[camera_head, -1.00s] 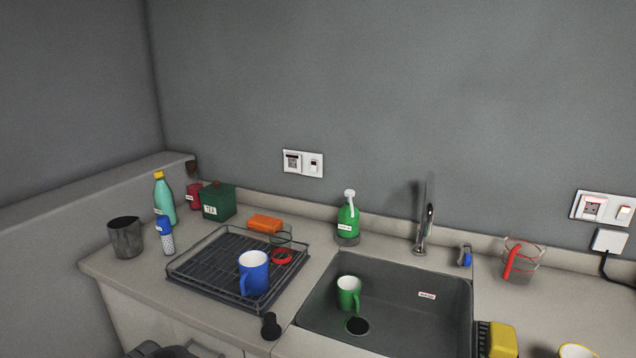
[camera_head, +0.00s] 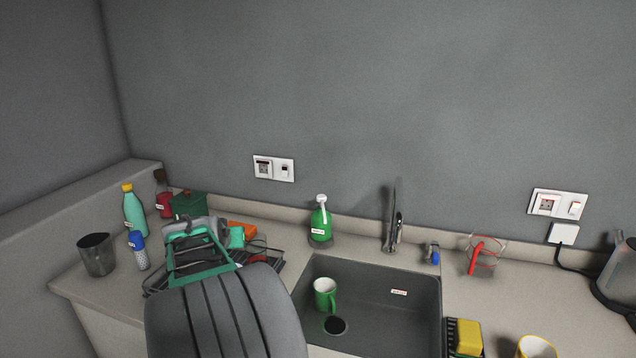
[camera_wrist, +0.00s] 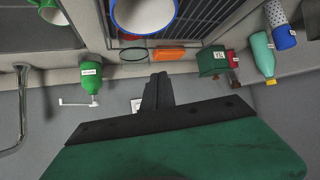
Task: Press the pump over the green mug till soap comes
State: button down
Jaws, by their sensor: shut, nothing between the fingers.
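The green pump bottle (camera_head: 321,222) with a white pump head stands upright on the counter behind the sink, by the wall. It also shows in the wrist view (camera_wrist: 90,62), upside down there, with its white spout pointing left. The green mug (camera_head: 325,294) stands in the sink, in front of and below the bottle and not under its spout. It is partly in the wrist view (camera_wrist: 52,14). My gripper (camera_wrist: 157,82) is shut and empty. In the head view it is over the dish rack, left of the bottle and apart from it; its fingertips are hard to make out there.
The faucet (camera_head: 394,228) rises right of the bottle. An orange sponge (camera_wrist: 168,54), the tea box (camera_wrist: 211,62) and bottles stand left of the pump bottle. The wall is close behind.

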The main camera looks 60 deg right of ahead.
jog(key=s+d+r+m+g+h, duration=0.1)
jog(key=s+d+r+h, duration=0.1)
jog(key=s+d, duration=0.2)
jog(key=s+d+r+m+g+h+p, duration=0.1)
jog(key=s+d+r+m, duration=0.1)
jog(key=d, duration=0.8)
jog(key=s+d+r+m+g+h+p, duration=0.1)
jog(key=s+d+r+m+h, duration=0.1)
jog(key=s+d, duration=0.4)
jog(key=shift+d+r+h, duration=0.3)
jog(key=shift+d+r, duration=0.55)
jog(key=shift+d, duration=0.2)
jog(key=d+f+p, duration=0.2)
jog(key=d, duration=0.1)
jog(key=w+d+f+p, duration=0.1)
jog(key=d+f, duration=0.1)
jog(key=d, duration=0.1)
jog(key=d+f+p, duration=0.2)
jog(key=d, duration=0.1)
jog(key=shift+w+d+p, duration=0.3)
jog(key=shift+w+p, duration=0.05)
jog(key=shift+f, duration=0.25)
